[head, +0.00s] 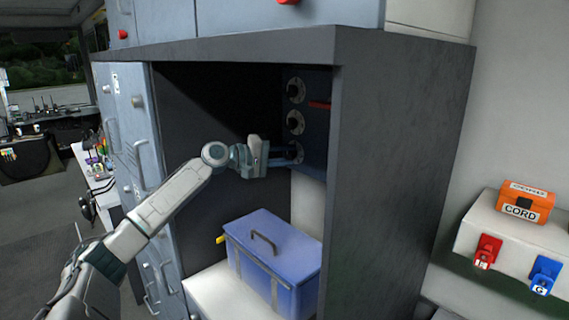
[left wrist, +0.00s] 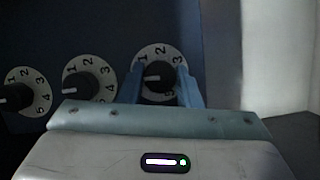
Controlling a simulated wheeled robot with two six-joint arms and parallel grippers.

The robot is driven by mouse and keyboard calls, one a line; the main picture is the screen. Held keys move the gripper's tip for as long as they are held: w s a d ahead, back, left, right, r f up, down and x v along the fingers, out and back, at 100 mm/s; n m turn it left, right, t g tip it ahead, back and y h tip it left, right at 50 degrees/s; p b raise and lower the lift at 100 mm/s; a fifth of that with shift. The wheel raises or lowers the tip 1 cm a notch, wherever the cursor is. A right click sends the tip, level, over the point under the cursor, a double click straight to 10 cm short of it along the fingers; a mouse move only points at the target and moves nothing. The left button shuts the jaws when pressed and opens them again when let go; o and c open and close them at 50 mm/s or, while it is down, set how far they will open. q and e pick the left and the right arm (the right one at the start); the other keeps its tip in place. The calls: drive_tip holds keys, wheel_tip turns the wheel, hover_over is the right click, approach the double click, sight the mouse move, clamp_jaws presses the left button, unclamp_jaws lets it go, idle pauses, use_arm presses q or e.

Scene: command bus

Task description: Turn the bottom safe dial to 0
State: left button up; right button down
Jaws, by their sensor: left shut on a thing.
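Three round safe dials with black knobs and pale numbered rings are stacked on a dark blue panel in the head view. The bottom dial (head: 297,147) is partly hidden by my left gripper (head: 284,157). In the left wrist view the dials form a row, and the bottom dial (left wrist: 158,55) is the rightmost. The blue fingers of my left gripper (left wrist: 160,88) are shut on its knob, one on each side. The digits 1, 2 and 3 show along its upper rim. A pale mark shows on the knob's left side; which digit it points at is unclear. My right gripper is out of view.
The middle dial (head: 295,122) and top dial (head: 295,90) sit above, with a red bar (head: 319,105) beside them. A blue case (head: 265,238) stands on a white surface below my arm. The grey cabinet side (head: 395,180) closes off the right.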

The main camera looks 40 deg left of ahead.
use_arm(q)
drive_tip(key=shift+f+n, duration=0.2)
drive_tip(key=shift+n, duration=0.1)
idle(0.4)
drive_tip(key=o, duration=1)
drive_tip(key=shift+r, duration=0.1)
drive_tip(key=shift+c, duration=0.2)
